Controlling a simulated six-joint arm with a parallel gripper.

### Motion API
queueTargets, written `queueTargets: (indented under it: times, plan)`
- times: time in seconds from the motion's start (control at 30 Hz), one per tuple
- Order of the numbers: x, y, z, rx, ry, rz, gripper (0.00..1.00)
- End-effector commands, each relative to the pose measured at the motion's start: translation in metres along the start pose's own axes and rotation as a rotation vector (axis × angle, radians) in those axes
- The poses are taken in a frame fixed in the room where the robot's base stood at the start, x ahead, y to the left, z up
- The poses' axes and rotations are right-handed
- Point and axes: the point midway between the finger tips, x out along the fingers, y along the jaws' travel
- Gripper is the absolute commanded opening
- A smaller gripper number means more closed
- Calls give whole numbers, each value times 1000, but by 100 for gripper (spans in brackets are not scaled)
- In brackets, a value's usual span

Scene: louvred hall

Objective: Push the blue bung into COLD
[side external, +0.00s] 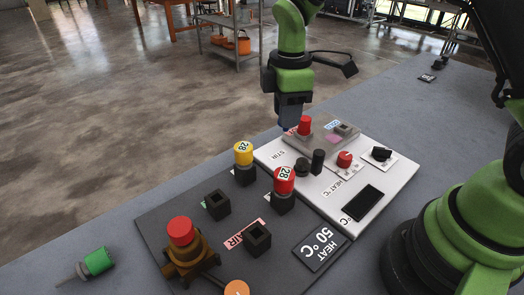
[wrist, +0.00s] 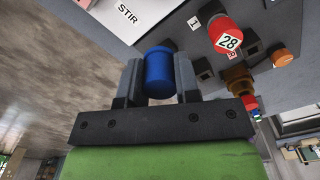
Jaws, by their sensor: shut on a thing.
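The blue bung (wrist: 158,70) is clamped between the two fingers of my gripper (wrist: 158,60) in the wrist view. In the side external view my gripper (side external: 290,118) hangs above the back edge of the white panel, and the bung is hidden or cannot be told from the fingers. A grey block (side external: 320,141) on that panel carries a blue label (side external: 331,125), too small to read surely, beside a dark empty-looking socket (side external: 343,129). My gripper is left of this socket, with a red bung (side external: 305,125) standing between them on the block.
The white panel (side external: 390,176) also has a red knob (side external: 344,159), a dark knob and a black display. In front lies a dark board with yellow (side external: 243,153) and red (side external: 284,180) caps numbered 28, open sockets and a brass valve (side external: 187,255). A green-handled tool (side external: 97,261) lies left.

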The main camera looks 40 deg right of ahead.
Motion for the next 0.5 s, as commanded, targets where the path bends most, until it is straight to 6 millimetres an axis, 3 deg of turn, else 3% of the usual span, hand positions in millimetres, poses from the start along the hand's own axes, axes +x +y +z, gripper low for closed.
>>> queueTargets:
  times: [0.1,0.2,0.4,0.5]
  plan:
    - [1,41,51,173,0,1,0]
    - [2,64,93,296,1,0,0]
    - [2,87,158,467,0,0,0]
    - [3,90,176,509,0,-1,0]
